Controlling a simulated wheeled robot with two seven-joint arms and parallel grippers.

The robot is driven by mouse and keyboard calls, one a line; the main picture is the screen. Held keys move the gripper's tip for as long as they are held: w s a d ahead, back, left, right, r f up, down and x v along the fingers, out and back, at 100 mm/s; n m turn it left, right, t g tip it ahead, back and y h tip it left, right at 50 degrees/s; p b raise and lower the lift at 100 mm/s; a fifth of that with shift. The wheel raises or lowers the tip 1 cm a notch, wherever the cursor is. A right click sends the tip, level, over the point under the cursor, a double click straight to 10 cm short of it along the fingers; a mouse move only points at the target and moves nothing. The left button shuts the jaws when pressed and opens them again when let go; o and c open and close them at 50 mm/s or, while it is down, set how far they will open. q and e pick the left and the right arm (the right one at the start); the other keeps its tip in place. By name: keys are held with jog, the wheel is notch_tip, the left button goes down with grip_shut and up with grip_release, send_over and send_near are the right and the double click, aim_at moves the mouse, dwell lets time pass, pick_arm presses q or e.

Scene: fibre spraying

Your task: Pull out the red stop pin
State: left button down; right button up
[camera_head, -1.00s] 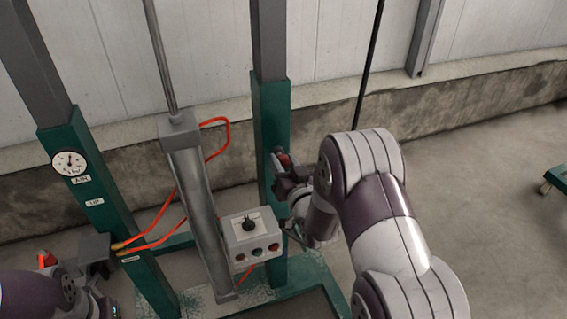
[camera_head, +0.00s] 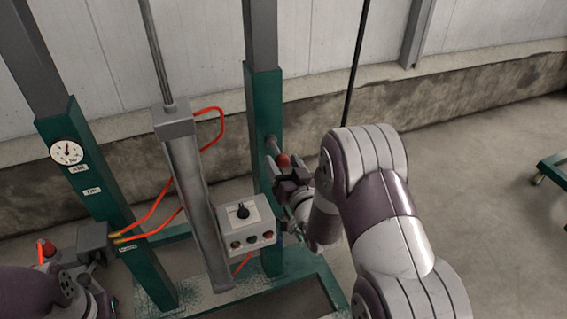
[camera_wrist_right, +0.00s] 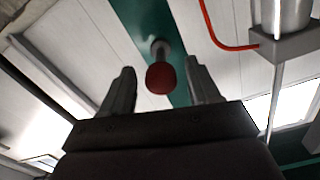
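The red stop pin's round knob (camera_head: 283,160) stands out from the green right post (camera_head: 264,105) on a short grey shaft. In the right wrist view the knob (camera_wrist_right: 160,78) sits centred between the fingers, with a gap on each side. My right gripper (camera_head: 288,174) is at the knob, to the right of the post; in its wrist view the gripper (camera_wrist_right: 161,88) is open. My left gripper (camera_head: 85,268) is low at the left edge, beside the left post; its fingers are not clear. Another red knob (camera_head: 48,248) shows near it.
A grey cylinder (camera_head: 197,205) stands between the posts, with a control box (camera_head: 247,226) close left of my right forearm. Orange hoses (camera_head: 160,215) run to the left post (camera_head: 95,190).

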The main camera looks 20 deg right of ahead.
jog(key=s, duration=1.2)
jog(key=shift+s+a, duration=0.3)
jog(key=shift+a, duration=0.05)
